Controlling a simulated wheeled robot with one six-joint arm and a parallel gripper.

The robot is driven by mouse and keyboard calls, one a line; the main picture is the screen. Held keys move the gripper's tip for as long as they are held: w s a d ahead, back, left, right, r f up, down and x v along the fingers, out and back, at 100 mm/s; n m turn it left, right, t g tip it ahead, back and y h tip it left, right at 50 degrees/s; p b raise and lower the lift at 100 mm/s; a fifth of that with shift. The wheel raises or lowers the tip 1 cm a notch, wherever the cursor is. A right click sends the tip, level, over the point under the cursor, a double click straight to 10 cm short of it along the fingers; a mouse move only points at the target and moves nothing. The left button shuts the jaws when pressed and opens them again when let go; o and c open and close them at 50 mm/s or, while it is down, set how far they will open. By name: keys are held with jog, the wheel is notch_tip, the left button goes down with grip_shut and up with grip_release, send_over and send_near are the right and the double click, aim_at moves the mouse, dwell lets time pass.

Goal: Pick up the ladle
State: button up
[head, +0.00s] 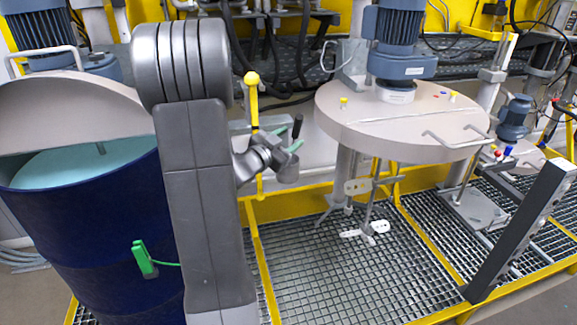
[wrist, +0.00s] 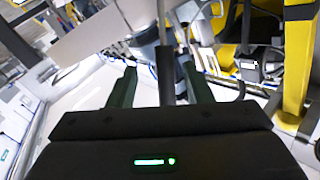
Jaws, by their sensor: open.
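In the wrist view, my gripper (wrist: 160,82) shows two dark green fingers standing apart. A dark upright bar (wrist: 165,75) appears beyond and between them; I cannot tell what it is or whether it touches them.
An open blue drum (head: 80,225) with a raised lid (head: 75,110) stands at left, a green clamp (head: 144,258) on its side. A round agitator lid (head: 400,118) with motor (head: 402,40) stands over the metal grating (head: 330,285). A yellow rod (head: 252,100) stands beside my arm.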

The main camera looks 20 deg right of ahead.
aim_at(293, 133)
jog(key=p+x, duration=0.1)
jog(key=x, duration=0.3)
jog(key=shift+w+d+r, duration=0.1)
jog(key=shift+w+r, duration=0.05)
jog(key=shift+w, duration=0.2)
jog(key=shift+c, duration=0.5)
grip_shut()
jog(key=shift+r, duration=0.1)
